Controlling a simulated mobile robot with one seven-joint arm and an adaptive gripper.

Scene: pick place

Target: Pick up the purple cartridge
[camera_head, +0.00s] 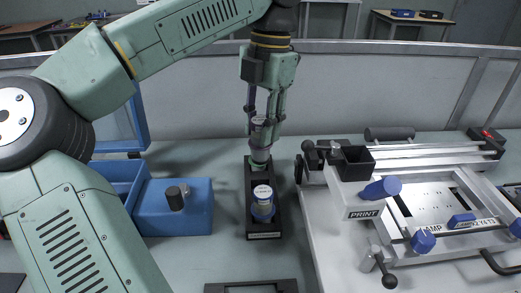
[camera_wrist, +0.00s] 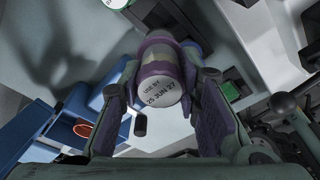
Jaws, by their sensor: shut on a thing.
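The purple cartridge (camera_wrist: 155,62) is between the two fingers of my gripper (camera_wrist: 165,78) in the wrist view. Its pale end faces the camera and reads "USE BY 25 JUN 27". In the head view the cartridge (camera_head: 261,128) shows between my downward-pointing gripper (camera_head: 264,122) fingers, over the far end of a black rack (camera_head: 249,215). The fingers are shut on it and partly cover it. I cannot tell whether its lower end touches the rack.
A blue cartridge with a pale top (camera_head: 263,207) stands in the rack's nearer part. A blue box with a dark knob (camera_head: 150,218) is to the left. A printing machine (camera_head: 350,205) with a blue knob and rails fills the right. A dark tray (camera_head: 215,288) lies in front.

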